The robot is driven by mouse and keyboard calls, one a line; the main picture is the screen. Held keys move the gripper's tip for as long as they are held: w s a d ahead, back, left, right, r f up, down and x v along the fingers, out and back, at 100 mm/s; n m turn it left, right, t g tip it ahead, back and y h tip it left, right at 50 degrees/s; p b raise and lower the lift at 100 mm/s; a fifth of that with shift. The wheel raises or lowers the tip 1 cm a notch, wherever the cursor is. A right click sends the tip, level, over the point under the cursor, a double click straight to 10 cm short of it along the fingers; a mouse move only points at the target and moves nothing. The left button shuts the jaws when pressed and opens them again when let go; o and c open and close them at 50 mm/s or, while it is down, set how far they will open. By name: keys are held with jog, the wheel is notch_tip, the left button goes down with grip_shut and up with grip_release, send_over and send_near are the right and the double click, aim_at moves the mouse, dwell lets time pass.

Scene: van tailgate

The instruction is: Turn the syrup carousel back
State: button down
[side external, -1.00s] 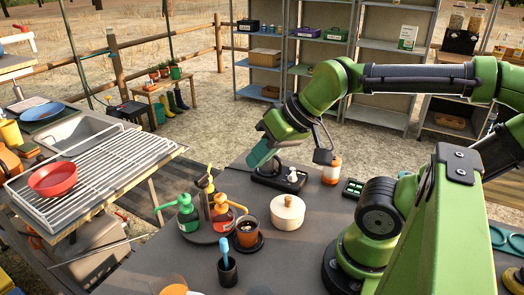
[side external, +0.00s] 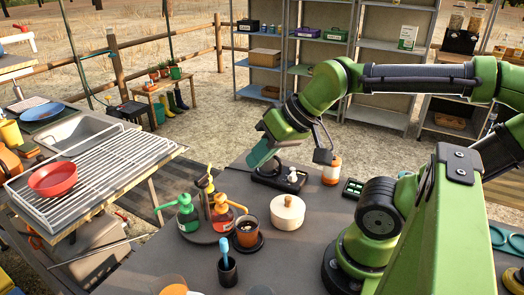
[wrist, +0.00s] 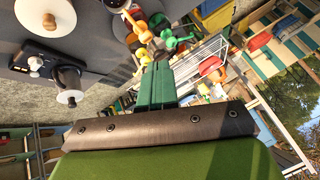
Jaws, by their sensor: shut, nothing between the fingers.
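The syrup carousel (side external: 205,238) is a dark round turntable on the grey table. It carries a green pump bottle (side external: 188,217), an orange pump bottle (side external: 222,213) and a bottle with a yellow and dark top (side external: 206,184) at the back. All stand upright. My gripper (side external: 252,162) is shut and empty, in the air above and right of the carousel in the side view, clear of the bottles. In the wrist view its green fingers (wrist: 157,82) are together; the green pump top (wrist: 168,41) and orange pump top (wrist: 140,28) show beyond them.
A brown cup (side external: 247,232) on a dark saucer and a lidded cream pot (side external: 287,213) stand right of the carousel. A dark holder with a blue-handled tool (side external: 227,270) is in front. A wire rack (side external: 110,160) with a red bowl (side external: 52,179) is at left.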

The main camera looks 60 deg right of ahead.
jog(key=c, duration=1.7)
grip_release()
jog(key=o, duration=0.3)
jog(key=shift+w+a+f+g, duration=0.1)
jog(key=shift+f+g, duration=0.2)
jog(key=shift+f, duration=0.1)
jog(key=shift+o, duration=1.3)
jog(key=w+r+g, duration=0.1)
jog(key=w+r, duration=0.1)
jog(key=w, duration=0.4)
jog(key=shift+m+g, duration=0.4)
notch_tip(320, 180, up, 6)
jog(key=m+g+h, duration=0.2)
jog(key=m+g, duration=0.3)
jog(key=m, duration=0.8)
send_over(201, 176)
notch_tip(201, 176, down, 17)
jog(key=shift+r, duration=0.15)
